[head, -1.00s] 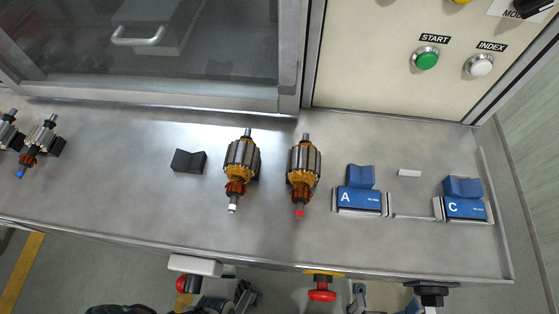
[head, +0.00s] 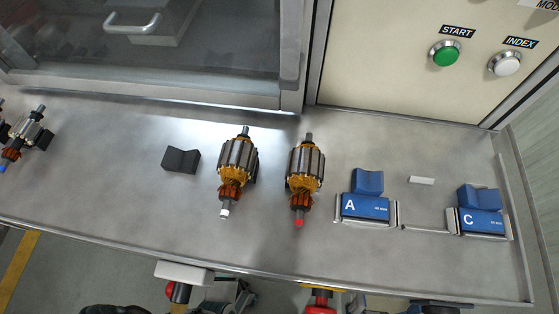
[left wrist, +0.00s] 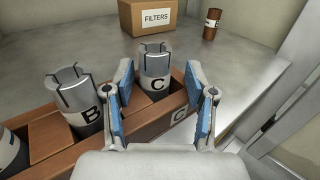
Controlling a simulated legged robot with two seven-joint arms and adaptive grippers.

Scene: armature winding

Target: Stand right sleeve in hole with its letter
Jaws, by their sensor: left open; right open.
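In the left wrist view, a grey metal sleeve marked C (left wrist: 155,68) stands upright at the right end of a brown wooden block (left wrist: 150,128), whose front bears a letter label near that end. A similar sleeve marked B (left wrist: 75,98) stands left of it, and part of another sleeve (left wrist: 10,155) shows at the left edge. My left gripper (left wrist: 159,75) is open, its blue-padded fingers on either side of the C sleeve with gaps visible. How deep the sleeve sits is hidden. My right gripper (head: 385,306) is open at the bottom edge of the head view, mostly cut off.
A FILTERS box (left wrist: 160,17) and a brown can marked B (left wrist: 212,23) stand behind the block. In the head view, two armatures (head: 237,170) (head: 305,168), a black V-block (head: 181,160) and blue blocks A (head: 365,207) and C (head: 481,222) stand on the metal bench (head: 120,180).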

